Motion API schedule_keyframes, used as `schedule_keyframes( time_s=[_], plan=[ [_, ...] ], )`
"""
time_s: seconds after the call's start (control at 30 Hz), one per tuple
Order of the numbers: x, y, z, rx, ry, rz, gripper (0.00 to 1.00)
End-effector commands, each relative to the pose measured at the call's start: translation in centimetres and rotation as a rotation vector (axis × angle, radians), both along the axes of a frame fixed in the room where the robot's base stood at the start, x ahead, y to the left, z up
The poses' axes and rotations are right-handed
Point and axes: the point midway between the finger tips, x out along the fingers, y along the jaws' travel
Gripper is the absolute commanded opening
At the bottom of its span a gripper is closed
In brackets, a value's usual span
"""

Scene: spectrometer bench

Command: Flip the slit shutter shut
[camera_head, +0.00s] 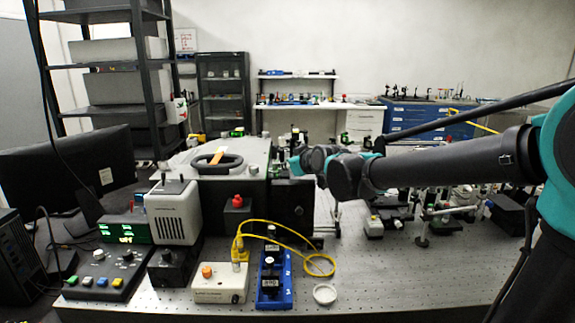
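The spectrometer is a large grey box (190,160) with a black carry handle and an orange strip on its lid, left of centre on the bench. Its black front housing (291,208) faces me, with a small knob low on its right side. I cannot make out the slit shutter clearly, or whether it is open or shut. My arm reaches in from the right, and its teal-banded end (298,164) is beside the upper right of the spectrometer. The fingers of my gripper are too small or hidden to make out.
A blue rail (273,290) with black mounts, a yellow cable (308,250), a cream control box (220,284) and a button panel (105,272) stand in front. Optics mounts crowd the right. The perforated bench top (400,285) is clear at front right.

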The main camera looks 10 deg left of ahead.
Motion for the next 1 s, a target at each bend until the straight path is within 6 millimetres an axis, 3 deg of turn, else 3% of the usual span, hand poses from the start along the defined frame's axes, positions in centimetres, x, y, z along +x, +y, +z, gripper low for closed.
schedule_keyframes(
  time_s=[0.03, 0.13, 0.57, 1.0],
  plan=[
    [0.0, 0.0, 0.0, 0.000, 0.000, 0.000, 0.12],
    [0.0, 0.0, 0.0, 0.000, 0.000, 0.000, 0.00],
    [0.2, 0.0, 0.2, -0.009, 0.032, -0.001, 0.00],
    [1.6, 0.4, 1.0, -0.084, 0.327, -0.002, 0.00]
  ],
)
